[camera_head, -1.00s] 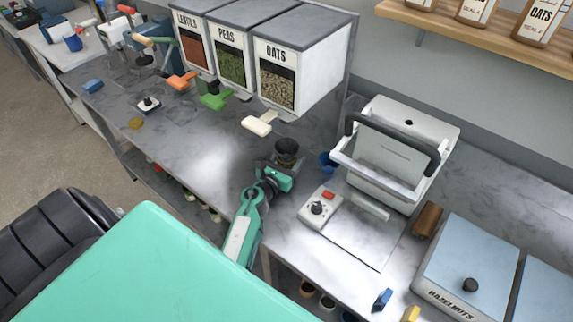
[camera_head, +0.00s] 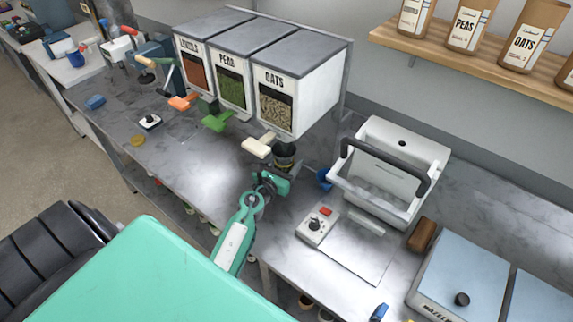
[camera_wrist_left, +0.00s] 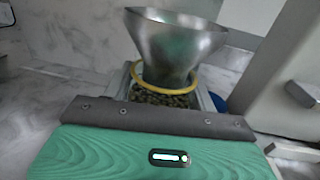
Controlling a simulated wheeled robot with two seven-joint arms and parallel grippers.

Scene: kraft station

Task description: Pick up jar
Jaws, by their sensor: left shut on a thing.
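The jar (camera_wrist_left: 160,97) shows in the left wrist view as a clear vessel with a yellow ring at its mouth and small greenish-brown pieces inside. A metal funnel (camera_wrist_left: 175,42) stands in its mouth. In the head view the jar is small and dark, and my left gripper (camera_head: 279,177) is shut around it. In the left wrist view the gripper (camera_wrist_left: 165,100) has a finger on each side of the jar. The jar's lower part is hidden by my gripper. I cannot tell whether its base touches the counter. My right gripper is not in view.
The oats bin (camera_head: 308,92), with its cream handle (camera_head: 258,145), is just behind the jar. The peas bin (camera_head: 232,80) and lentils bin (camera_head: 195,65) stand left of it. A white machine (camera_head: 390,170) is to the right, beside a control box (camera_head: 317,227).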

